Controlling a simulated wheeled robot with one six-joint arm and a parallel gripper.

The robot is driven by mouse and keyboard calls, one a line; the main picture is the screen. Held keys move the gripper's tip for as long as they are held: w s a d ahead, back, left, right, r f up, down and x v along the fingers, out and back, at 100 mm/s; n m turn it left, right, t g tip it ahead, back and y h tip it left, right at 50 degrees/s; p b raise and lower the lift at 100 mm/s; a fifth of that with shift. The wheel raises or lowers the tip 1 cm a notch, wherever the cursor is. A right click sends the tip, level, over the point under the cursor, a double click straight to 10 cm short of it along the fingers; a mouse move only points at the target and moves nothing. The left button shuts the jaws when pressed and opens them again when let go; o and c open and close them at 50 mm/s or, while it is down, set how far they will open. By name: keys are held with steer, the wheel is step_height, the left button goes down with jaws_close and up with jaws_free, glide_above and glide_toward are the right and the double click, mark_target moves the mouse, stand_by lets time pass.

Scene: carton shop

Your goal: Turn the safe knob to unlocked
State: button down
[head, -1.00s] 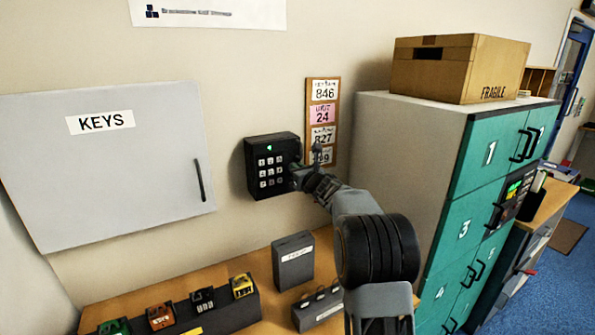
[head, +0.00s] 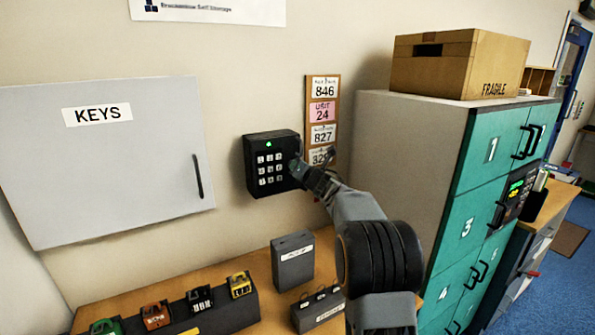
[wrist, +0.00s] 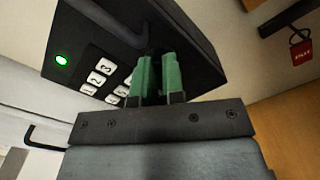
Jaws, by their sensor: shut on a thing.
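The safe shows as a black keypad box (head: 270,150) on the wall, with white number keys and a lit green light at its top. In the wrist view its dark face (wrist: 190,45) and green light (wrist: 61,60) are close up. My gripper (head: 300,170) is at the right side of the keypad face. In the wrist view its green fingers (wrist: 158,78) are closed in on a dark knob, mostly hidden between them. The knob's marking and angle cannot be read.
A board of number cards (head: 322,110) hangs just right of the keypad. A grey KEYS cabinet (head: 110,180) is on the left. Below is a wooden bench with a grey box (head: 293,260) and a row of padlocks. Teal lockers (head: 480,190) stand at right.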

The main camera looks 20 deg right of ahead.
steer(key=m+p, duration=0.1)
steer(key=m, duration=0.9)
steer(key=shift+f, duration=0.1)
steer(key=shift+m+p, duration=0.3)
steer(key=shift+m, duration=0.1)
steer(key=c, duration=1.2)
jaws_free()
steer(key=s+b, duration=0.1)
steer(key=s, duration=0.3)
steer(key=s+d+b, duration=0.1)
steer(key=s, duration=0.4)
steer(key=s+b, duration=0.2)
steer(key=s, duration=0.2)
steer(key=shift+s+d, duration=0.3)
steer(key=shift+s, duration=0.05)
